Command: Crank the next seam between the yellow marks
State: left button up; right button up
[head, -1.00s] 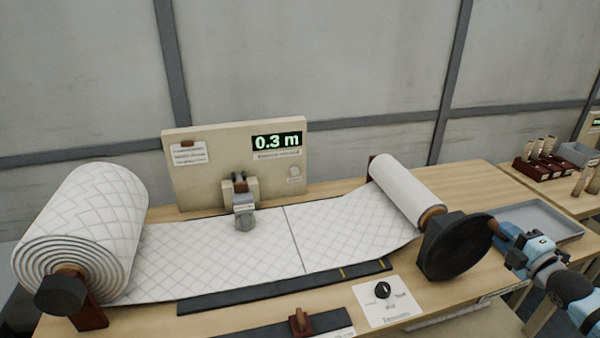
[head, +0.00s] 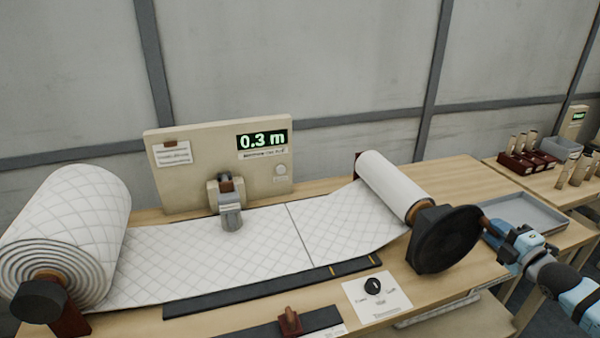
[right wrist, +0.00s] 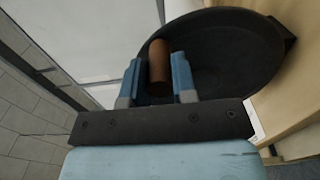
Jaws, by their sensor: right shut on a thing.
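The white quilted wadding (head: 190,255) runs across the bench from a thick roll (head: 65,235) at left to a thinner roll (head: 390,185) at right. A dark seam (head: 300,237) crosses it. The seam's near end lies left of both yellow marks (head: 332,270) (head: 373,258) on the dark front strip. My right gripper (head: 490,228) is at the black crank wheel (head: 443,242), shut on its brown handle. In the right wrist view the handle (right wrist: 159,62) sits between the two blue fingers. My left gripper is not in view.
A display panel (head: 215,185) reading 0.3 m stands behind the wadding, with a clamp-like device (head: 230,205) before it. A knob on a white plate (head: 372,287) and a red-brown lever (head: 289,321) are at the front. A grey tray (head: 525,212) lies right of the wheel.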

jog(key=shift+f, duration=0.3)
jog(key=shift+w+d+f+b, duration=0.15)
jog(key=shift+d+f+b, duration=0.35)
jog(key=shift+f, duration=0.25)
jog(key=shift+f, duration=0.1)
jog(key=shift+w+d+f+b, duration=0.1)
jog(key=shift+d+f+b, duration=0.1)
jog(key=shift+f+b, duration=0.65)
jog(key=o, duration=0.9)
jog(key=shift+o, duration=0.2)
